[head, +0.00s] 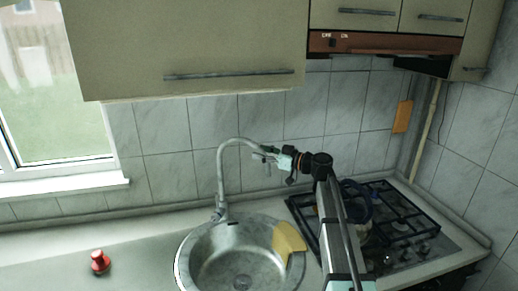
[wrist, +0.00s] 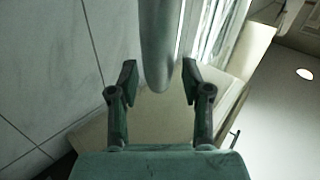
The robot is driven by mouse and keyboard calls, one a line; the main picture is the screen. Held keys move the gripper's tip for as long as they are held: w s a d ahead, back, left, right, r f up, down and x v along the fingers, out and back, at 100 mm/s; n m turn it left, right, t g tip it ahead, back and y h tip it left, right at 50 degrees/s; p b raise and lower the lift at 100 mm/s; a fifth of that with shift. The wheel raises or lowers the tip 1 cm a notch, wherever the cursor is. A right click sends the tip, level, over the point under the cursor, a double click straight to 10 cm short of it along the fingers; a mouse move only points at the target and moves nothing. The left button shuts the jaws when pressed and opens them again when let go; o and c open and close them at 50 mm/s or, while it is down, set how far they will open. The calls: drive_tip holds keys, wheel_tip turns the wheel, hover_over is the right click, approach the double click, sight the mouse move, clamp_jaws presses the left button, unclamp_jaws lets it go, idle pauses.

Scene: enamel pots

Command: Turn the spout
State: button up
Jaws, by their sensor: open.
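The spout (head: 220,170) is a tall grey curved tube in the head view. It rises from behind the round sink (head: 184,262) and bends over to the right. My gripper (head: 262,153) is at the right, downturned end of the spout. In the wrist view the spout (wrist: 157,50) comes down from the top, and its lower end lies between the two dark fingers of my gripper (wrist: 159,84). The fingers are open, with a gap on both sides of the tube. Whether either finger touches it cannot be told.
A yellow cloth-like piece (head: 289,241) lies on the sink's right rim. A red object (head: 100,262) stands on the counter at left. A gas stove (head: 415,225) is at right, partly behind my arm. Cabinets (head: 185,45) hang above; a window (head: 55,90) is at left.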

drive_tip(key=shift+w+a, duration=0.35)
drive_tip(key=shift+a, duration=0.25)
clamp_jaws()
